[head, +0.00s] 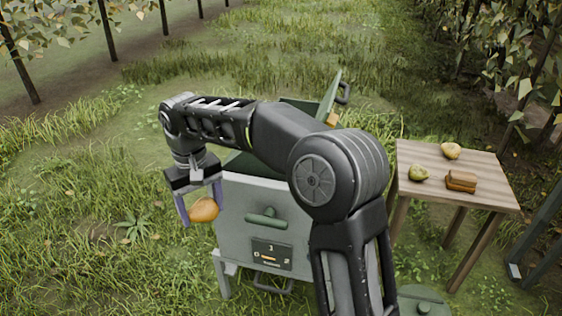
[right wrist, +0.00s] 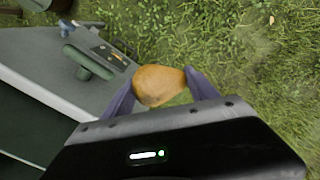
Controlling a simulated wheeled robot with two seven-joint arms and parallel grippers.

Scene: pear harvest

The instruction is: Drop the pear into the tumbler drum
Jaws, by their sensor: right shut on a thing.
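The pear (head: 204,210) is orange-yellow and sits between the fingers of my right gripper (head: 202,206). The gripper is shut on it and holds it at the left front corner of the tumbler drum (head: 238,206), outside the box. The right wrist view also shows the pear (right wrist: 158,85) between both fingers, with grass below it and the grey drum body (right wrist: 38,72) to its left. The drum's green lid (head: 328,92) stands raised at the back. My right arm hides much of the drum's opening. My left gripper is not in view.
A wooden table (head: 482,190) stands right of the drum. It bears a yellow pear (head: 451,150), a greenish fruit (head: 418,173) and a brown block-like thing (head: 461,181). A green handle (head: 266,218) and a dial panel (head: 271,253) are on the drum's front. Open grass lies left.

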